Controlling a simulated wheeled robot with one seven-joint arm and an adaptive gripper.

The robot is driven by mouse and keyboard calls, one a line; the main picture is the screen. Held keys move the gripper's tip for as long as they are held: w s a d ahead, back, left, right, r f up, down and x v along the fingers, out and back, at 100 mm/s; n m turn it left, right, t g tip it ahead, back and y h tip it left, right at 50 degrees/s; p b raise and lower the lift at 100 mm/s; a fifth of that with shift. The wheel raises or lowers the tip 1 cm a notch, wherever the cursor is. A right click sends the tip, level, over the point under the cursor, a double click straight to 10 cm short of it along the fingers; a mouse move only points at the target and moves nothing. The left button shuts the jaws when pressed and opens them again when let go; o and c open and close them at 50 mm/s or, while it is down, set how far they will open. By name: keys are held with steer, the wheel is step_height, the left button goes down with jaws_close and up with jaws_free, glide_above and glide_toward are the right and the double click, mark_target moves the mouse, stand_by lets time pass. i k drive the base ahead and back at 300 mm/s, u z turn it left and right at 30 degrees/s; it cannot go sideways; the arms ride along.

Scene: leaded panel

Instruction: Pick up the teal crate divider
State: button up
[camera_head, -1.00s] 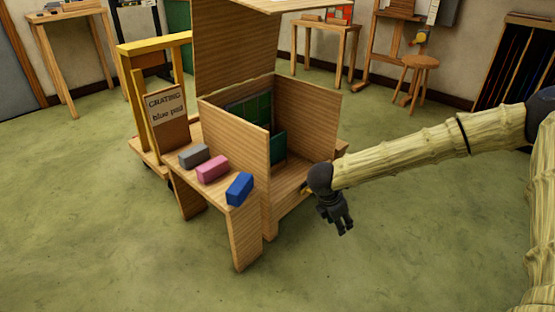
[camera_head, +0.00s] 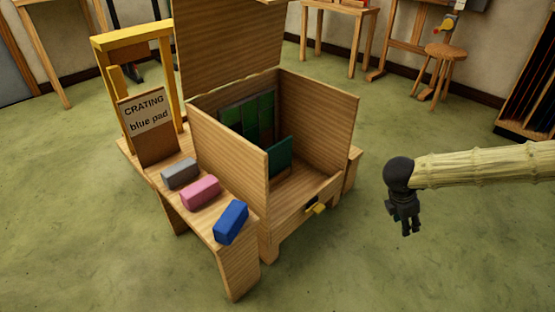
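The teal crate divider (camera_head: 279,157) stands upright inside the open wooden crate (camera_head: 228,140).
A side bench left of the crate bears a grey block (camera_head: 180,173), a pink block (camera_head: 200,192) and a blue block (camera_head: 231,222). A sign (camera_head: 146,117) reads "CRATING blue pad". The crate's lid (camera_head: 228,45) stands raised. A yellow latch (camera_head: 316,209) sits low in front.

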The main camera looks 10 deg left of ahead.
mark_target(280, 154)
steer(key=u, duration=0.5)
steer(key=i, duration=0.95)
steer(key=u, duration=0.65)
